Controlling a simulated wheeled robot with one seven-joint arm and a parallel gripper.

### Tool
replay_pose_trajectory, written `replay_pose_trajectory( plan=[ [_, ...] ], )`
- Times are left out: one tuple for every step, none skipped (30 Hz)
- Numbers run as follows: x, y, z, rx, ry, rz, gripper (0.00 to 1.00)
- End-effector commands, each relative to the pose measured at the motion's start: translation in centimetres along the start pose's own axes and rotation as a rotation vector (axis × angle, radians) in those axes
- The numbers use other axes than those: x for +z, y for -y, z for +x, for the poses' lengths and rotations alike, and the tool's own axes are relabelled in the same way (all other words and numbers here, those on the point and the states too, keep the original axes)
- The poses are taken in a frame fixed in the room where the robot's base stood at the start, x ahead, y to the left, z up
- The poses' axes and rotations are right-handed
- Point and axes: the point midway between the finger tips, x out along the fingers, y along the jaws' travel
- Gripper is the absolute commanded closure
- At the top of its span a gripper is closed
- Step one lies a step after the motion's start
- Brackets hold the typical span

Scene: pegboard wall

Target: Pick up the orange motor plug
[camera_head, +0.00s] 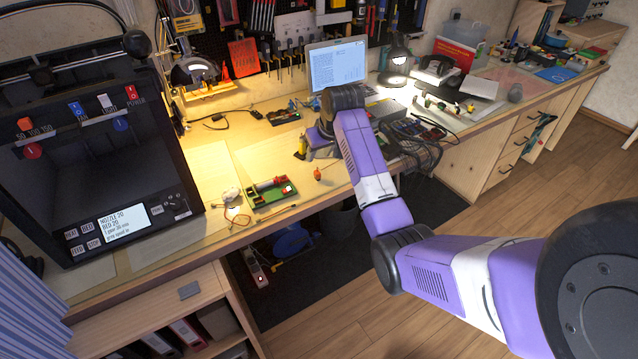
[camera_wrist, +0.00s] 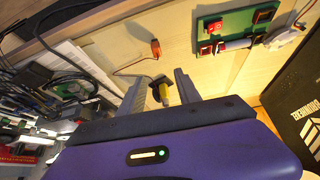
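The orange motor plug (camera_head: 317,174) is a small orange piece on the tabletop near the front edge, left of the arm's end. It also shows in the wrist view (camera_wrist: 156,48), with a thin wire trailing from it, beyond my fingertips and apart from them. My gripper (camera_wrist: 161,76) is open, with its two grey fingers spread. A yellow object with a dark top (camera_wrist: 163,94) appears between the fingers in the wrist view; I cannot tell whether it is touched. In the head view my gripper is above the bench, mostly hidden by its own purple wrist.
A green board with red parts (camera_head: 270,192) lies left of the plug. A 3D printer (camera_head: 90,130) fills the left end. A laptop (camera_head: 337,65) stands behind, and dark cables (camera_head: 415,140) clutter the right. Bare wood surrounds the plug; the bench's front edge is close.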

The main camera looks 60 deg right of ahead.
Motion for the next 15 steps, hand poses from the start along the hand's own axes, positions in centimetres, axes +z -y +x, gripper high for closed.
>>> replay_pose_trajectory(
  plan=[
    [0.9, 0.1, 0.1, -0.007, 0.038, -0.003, 0.6],
    [1.3, 0.2, 0.0, -0.01, 0.056, -0.006, 0.6],
    [1.8, 0.3, 0.0, -0.013, 0.073, -0.008, 0.6],
    [2.0, 0.3, 0.1, -0.014, 0.084, -0.009, 0.6],
    [2.2, 0.3, 0.2, -0.015, 0.091, -0.011, 0.6],
    [2.4, 0.4, 0.4, -0.016, 0.096, -0.012, 0.6],
    [2.5, 0.4, 0.7, -0.016, 0.099, -0.013, 0.6],
    [2.5, 0.4, 0.9, -0.016, 0.098, -0.014, 0.6],
    [2.5, 0.4, 1.4, -0.016, 0.097, -0.014, 0.6],
    [2.6, 0.4, 1.7, -0.016, 0.098, -0.014, 0.6],
    [2.6, 0.4, 2.0, -0.016, 0.097, -0.013, 0.6],
    [2.6, 0.4, 2.4, -0.016, 0.096, -0.013, 0.6],
    [2.7, 0.3, 2.7, -0.016, 0.096, -0.013, 0.6],
    [2.7, 0.3, 2.9, -0.015, 0.096, -0.013, 0.6],
    [2.7, 0.2, 3.3, -0.015, 0.096, -0.012, 0.6]
  ],
)
